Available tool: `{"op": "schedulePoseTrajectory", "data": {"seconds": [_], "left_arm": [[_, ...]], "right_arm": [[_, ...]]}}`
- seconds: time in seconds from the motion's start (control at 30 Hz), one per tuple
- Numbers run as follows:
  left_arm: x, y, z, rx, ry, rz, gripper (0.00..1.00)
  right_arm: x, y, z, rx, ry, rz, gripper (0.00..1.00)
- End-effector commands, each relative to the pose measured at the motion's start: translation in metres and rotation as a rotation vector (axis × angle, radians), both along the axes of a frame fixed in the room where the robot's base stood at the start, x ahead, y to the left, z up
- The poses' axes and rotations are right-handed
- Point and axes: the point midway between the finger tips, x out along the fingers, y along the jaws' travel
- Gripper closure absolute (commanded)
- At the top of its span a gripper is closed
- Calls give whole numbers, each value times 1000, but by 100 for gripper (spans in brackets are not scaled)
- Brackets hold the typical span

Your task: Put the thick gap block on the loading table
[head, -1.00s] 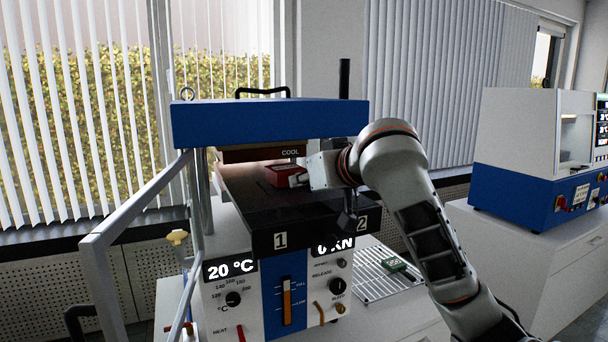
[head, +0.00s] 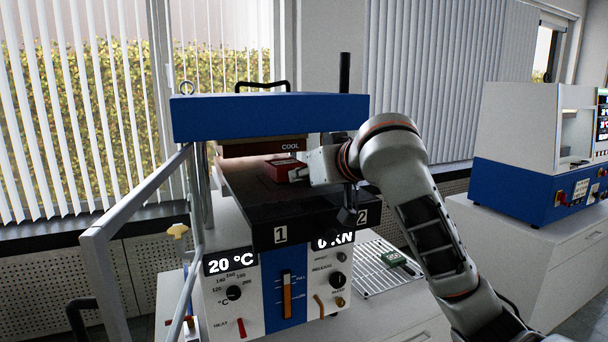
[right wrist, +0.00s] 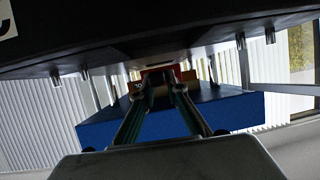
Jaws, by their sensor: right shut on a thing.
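The red block (head: 284,171), which I take for the thick gap block, is between the fingers of my right gripper (head: 298,175). It is at the dark flat plate (head: 268,208) marked 1 and 2, which looks like the loading table. I cannot tell whether the block touches the plate or is just above it. In the right wrist view the red block (right wrist: 160,74) shows at the far end of the two closed-in fingers (right wrist: 160,88). The dark plate (right wrist: 110,38) fills the top there. My left gripper is not in view.
The press's blue top beam (head: 270,117) and COOL plate (head: 262,147) hang low over the block. Metal posts stand at the sides. A blue-white machine (head: 530,190) stands further right.

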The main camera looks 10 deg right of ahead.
Motion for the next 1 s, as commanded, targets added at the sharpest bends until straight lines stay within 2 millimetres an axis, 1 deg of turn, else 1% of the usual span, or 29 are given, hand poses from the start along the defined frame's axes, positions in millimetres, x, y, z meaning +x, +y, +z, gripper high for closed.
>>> {"op": "schedulePoseTrajectory", "data": {"seconds": [0.37,0.77,0.8,0.87,0.9,1.0], "left_arm": [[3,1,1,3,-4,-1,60],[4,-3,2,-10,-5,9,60],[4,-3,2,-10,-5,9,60],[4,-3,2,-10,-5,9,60],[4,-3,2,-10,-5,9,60],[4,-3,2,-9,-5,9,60]], "right_arm": [[0,0,-4,1,-2,0,100],[0,0,-9,0,-2,-1,100],[0,0,-10,0,-2,-1,84],[0,0,-10,0,-1,-1,68],[0,0,-10,0,-1,-1,67],[0,0,-10,0,-1,-1,67]]}}
